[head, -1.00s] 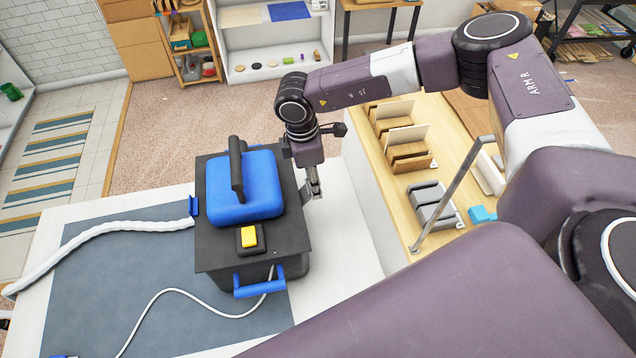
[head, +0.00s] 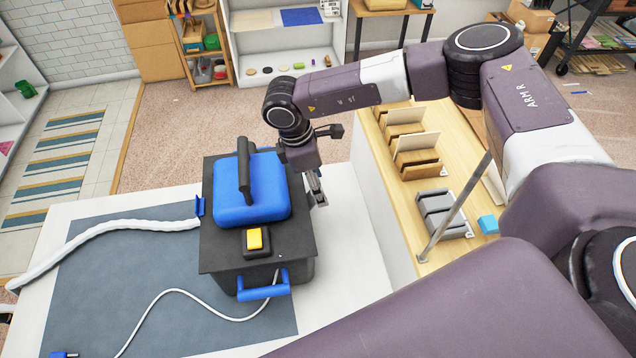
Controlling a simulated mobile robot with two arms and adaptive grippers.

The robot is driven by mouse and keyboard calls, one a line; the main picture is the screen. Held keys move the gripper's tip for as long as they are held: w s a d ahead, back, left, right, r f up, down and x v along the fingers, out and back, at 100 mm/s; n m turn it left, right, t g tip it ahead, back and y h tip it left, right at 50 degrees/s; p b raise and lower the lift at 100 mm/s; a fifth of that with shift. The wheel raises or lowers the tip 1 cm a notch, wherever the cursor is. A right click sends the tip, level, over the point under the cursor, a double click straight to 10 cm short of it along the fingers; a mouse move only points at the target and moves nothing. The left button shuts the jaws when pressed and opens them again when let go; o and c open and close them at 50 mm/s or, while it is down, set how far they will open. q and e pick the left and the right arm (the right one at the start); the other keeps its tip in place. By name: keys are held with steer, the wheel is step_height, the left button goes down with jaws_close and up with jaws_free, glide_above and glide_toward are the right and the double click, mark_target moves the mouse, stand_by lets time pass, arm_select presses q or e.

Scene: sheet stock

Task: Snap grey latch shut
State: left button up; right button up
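A black box-shaped machine (head: 222,257) stands on the table, with a blue raised lid (head: 262,200), a black top handle (head: 244,172) and a yellow switch (head: 254,239). A blue clip (head: 199,207) is on its left edge and a blue handle (head: 263,291) on its front. I cannot make out a grey latch; the machine's right side is largely hidden. My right gripper (head: 318,194) points down close beside the machine's far right side. Its fingers are small and edge-on, so I cannot tell their opening or whether they touch. My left gripper is not in view.
A white hose (head: 120,228) and a thin white cable (head: 172,293) lie over the grey mat (head: 110,300). A wooden counter (head: 440,170) with card racks and grey blocks stands to the right under my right arm. White table surface (head: 350,240) is clear right of the machine.

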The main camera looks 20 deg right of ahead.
steer(key=v, duration=1.2)
